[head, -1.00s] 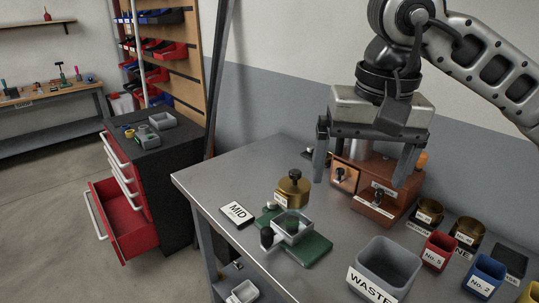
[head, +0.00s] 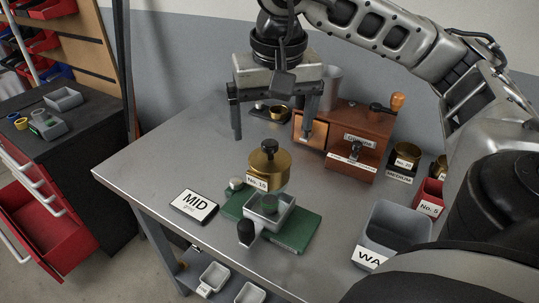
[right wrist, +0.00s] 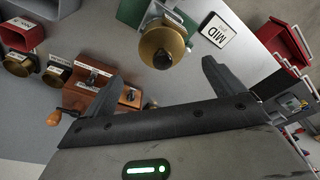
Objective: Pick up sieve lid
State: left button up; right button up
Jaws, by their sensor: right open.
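The sieve lid (head: 269,156) is the brass top with a black knob, sitting on the brass sieve marked No. 15 (head: 257,182). The right wrist view shows the lid (right wrist: 160,44) from above, knob toward the camera. My right gripper (head: 272,138) is open and empty, higher than the table and behind the lid in the head view. In the right wrist view its fingers (right wrist: 160,80) are spread, with the lid beyond them near the top. My left gripper is not in view.
A wooden grinder box (head: 352,140) with a drawer stands close to my right finger. A MID card (head: 194,206) lies left of the green base. A grey waste bin (head: 396,232), a red No. 5 cup (head: 428,199) and brass sieves (head: 406,158) are at right. The table's left part is clear.

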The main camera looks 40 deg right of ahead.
aim_at(270, 143)
jog(key=shift+w+d+f+p, duration=0.1)
jog(key=shift+w+f+p, duration=0.15)
jog(key=shift+f, duration=1.25)
jog(key=shift+w+f+p, duration=0.1)
jog(key=shift+w+f, duration=0.15)
jog(key=shift+f, duration=1.2)
jog(key=c, duration=1.1)
